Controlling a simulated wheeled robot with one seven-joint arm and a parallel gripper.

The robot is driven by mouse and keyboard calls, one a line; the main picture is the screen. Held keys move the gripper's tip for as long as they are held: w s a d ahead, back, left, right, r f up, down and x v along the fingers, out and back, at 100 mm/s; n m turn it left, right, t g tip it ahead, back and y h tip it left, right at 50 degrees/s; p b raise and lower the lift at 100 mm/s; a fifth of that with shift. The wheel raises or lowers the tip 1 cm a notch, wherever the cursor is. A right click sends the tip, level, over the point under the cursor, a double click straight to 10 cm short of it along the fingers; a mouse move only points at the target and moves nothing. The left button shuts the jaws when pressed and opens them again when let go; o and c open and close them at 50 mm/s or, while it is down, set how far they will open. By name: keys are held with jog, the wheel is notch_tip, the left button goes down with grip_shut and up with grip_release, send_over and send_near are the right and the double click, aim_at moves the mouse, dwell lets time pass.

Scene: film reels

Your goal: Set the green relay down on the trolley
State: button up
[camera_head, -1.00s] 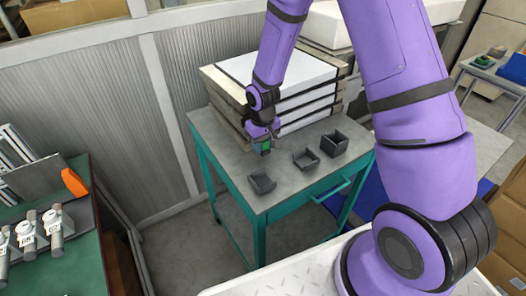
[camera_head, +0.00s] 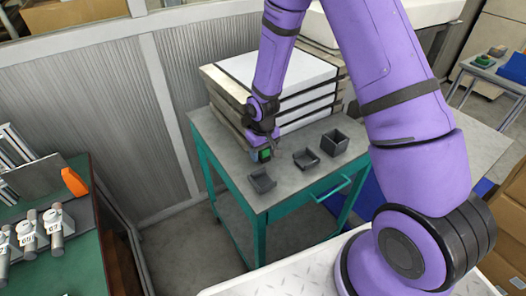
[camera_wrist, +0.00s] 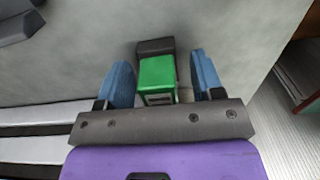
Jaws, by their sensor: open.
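The green relay (camera_wrist: 158,78), a small block with a dark end, is between the two blue fingers of my gripper (camera_wrist: 160,82) in the wrist view. Clear gaps show on both sides of it, so the fingers are open and apart from it. In the head view the relay (camera_head: 265,155) is at the trolley's grey top (camera_head: 228,142), under my gripper (camera_head: 262,146). It appears to rest on that top, in front of the stacked white-topped boxes. The trolley has a teal frame.
Three small dark trays stand on the trolley: a flat one (camera_head: 262,182), a middle one (camera_head: 306,159) and a taller one (camera_head: 334,143). The box stack (camera_head: 285,85) fills the trolley's back. A green bench (camera_head: 70,255) with several labelled cylinders stands at the left.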

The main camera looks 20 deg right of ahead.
jog(key=shift+r, duration=0.1)
notch_tip(320, 180, up, 12)
jog(key=shift+r, duration=0.15)
dwell(0.4)
jog(key=s+d+r+t, duration=0.1)
jog(key=s+r, duration=0.2)
jog(key=r, duration=0.4)
jog(key=s+d+r+m+t, duration=0.1)
jog(key=s+d+r, duration=0.1)
jog(key=s+r, duration=0.3)
jog(key=s+d+r+t, duration=0.1)
jog(key=s+r, duration=0.1)
jog(key=r, duration=0.6)
jog(key=s+d+r+t, duration=0.1)
jog(key=s+r, duration=0.3)
jog(key=s, duration=0.4)
jog(key=s+d+r+m+t, duration=0.1)
jog(key=s+r, duration=0.3)
jog(key=s, duration=0.5)
jog(key=shift+d+r, duration=0.2)
jog(key=shift+d, duration=0.2)
jog(key=shift+c, duration=0.4)
